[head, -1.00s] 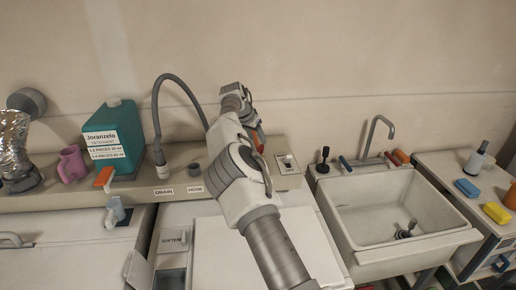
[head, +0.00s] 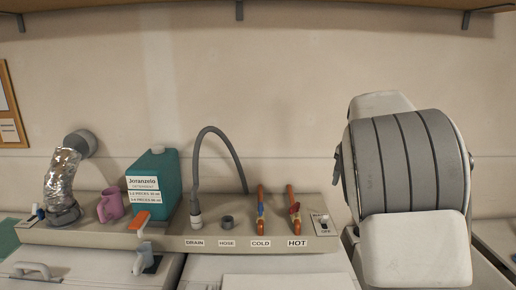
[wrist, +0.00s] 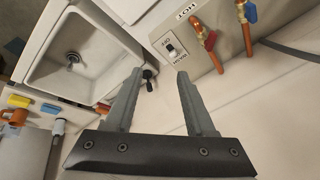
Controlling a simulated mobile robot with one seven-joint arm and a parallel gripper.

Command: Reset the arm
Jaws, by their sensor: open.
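My gripper (wrist: 155,95) shows in the wrist view with its two grey fingers spread apart and nothing between them. It hangs above a white surface, with the switch panel and the sink beyond the fingertips. In the head view my arm is folded up close at the right, and the gripper itself is out of sight there.
A sink (wrist: 75,55) lies at upper left in the wrist view. The ledge holds a switch (head: 323,224), red-handled HOT pipe (head: 294,212), blue-handled COLD pipe (head: 261,212), grey drain hose (head: 196,175), teal detergent jug (head: 152,185) and pink mug (head: 110,206).

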